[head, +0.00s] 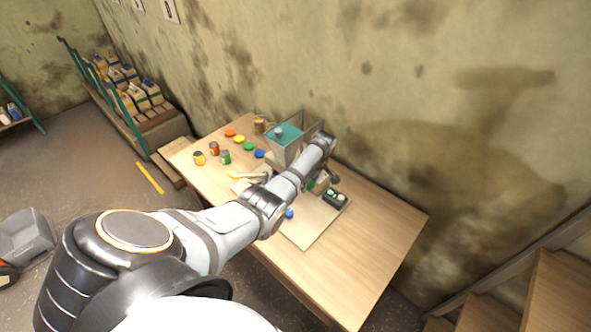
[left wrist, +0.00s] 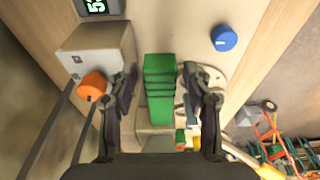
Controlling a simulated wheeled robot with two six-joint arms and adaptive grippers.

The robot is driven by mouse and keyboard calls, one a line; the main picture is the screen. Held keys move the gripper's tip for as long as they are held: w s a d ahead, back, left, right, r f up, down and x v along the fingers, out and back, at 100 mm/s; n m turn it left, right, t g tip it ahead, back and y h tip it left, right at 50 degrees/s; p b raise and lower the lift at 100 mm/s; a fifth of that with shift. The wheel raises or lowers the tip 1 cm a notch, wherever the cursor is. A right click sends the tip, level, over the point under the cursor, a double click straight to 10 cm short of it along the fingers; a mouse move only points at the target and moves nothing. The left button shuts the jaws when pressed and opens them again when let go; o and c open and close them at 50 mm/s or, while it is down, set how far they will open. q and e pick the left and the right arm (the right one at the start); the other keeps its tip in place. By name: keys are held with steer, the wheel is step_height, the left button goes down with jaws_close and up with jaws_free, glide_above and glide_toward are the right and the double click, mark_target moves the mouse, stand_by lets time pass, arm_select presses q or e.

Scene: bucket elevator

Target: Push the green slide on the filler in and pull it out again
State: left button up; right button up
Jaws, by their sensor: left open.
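The green slide (left wrist: 160,78) is a ribbed green block in the middle of the left wrist view. My left gripper (left wrist: 161,80) is open, with one dark finger on each side of the slide and a small gap showing on both sides. In the head view my left arm reaches across the table to the filler, which has a grey hopper with a teal top (head: 287,134). The arm and gripper there cover most of the slide. My right gripper is in neither view.
Several small coloured jars and lids stand at the table's (head: 365,265) far left. The table's near right part is clear.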

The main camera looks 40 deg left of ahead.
arm_select(q)
steer(key=r+p, duration=0.2)
steer(key=d+r+p, duration=0.1)
steer(key=r+p, duration=0.1)
steer(key=r, duration=0.1)
steer(key=shift+s+r+p, duration=0.1)
steer(key=shift+p, duration=0.2)
step_height(320, 180, up, 4)
steer(key=p, duration=0.3)
steer(key=shift+f, duration=0.25)
steer(key=shift+r+b, duration=0.45)
steer(key=shift+r, duration=0.7)
